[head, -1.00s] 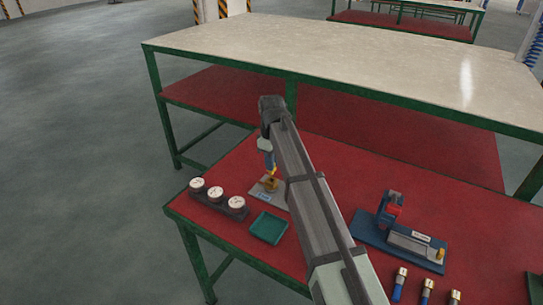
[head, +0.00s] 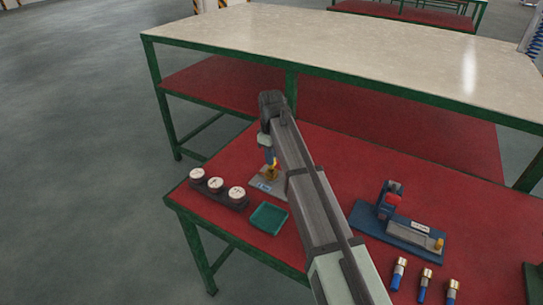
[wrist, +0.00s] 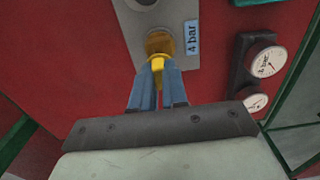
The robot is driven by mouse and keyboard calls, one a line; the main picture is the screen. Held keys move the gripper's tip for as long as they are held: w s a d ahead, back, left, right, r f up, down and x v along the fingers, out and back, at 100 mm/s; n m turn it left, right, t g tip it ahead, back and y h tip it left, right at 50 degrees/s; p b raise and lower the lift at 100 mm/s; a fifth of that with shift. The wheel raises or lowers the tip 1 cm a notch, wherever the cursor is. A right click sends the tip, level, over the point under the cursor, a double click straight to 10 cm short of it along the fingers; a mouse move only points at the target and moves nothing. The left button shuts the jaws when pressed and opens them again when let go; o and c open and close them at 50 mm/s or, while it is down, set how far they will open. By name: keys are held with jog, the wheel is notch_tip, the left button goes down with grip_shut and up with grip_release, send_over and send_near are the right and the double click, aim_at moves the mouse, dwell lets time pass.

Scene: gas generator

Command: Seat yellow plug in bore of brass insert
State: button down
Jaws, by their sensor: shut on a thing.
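My gripper (wrist: 157,76) is shut on the yellow plug (wrist: 158,62), which shows between and just beyond its blue fingertips. The brass insert (wrist: 158,42) stands on a grey plate with a "4 bar" label, directly beyond the plug in the wrist view. The plug's tip meets the insert's outline there, and I cannot tell how deep it sits or whether it touches. The bore is hidden. In the head view my gripper (head: 270,159) is over the insert (head: 272,174), with the plug too small to make out clearly.
Three round gauges (head: 216,185) stand in a dark holder left of the plate (head: 264,187). An empty green tray (head: 268,219) lies in front. A blue fixture (head: 375,228) and several blue-and-brass cylinders (head: 424,285) are to the right. The red tabletop's left edge is near.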

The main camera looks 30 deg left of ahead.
jog(key=shift+f, duration=1.65)
jog(key=c, duration=1.1)
grip_release()
notch_tip(320, 180, up, 14)
jog(key=shift+f, duration=0.1)
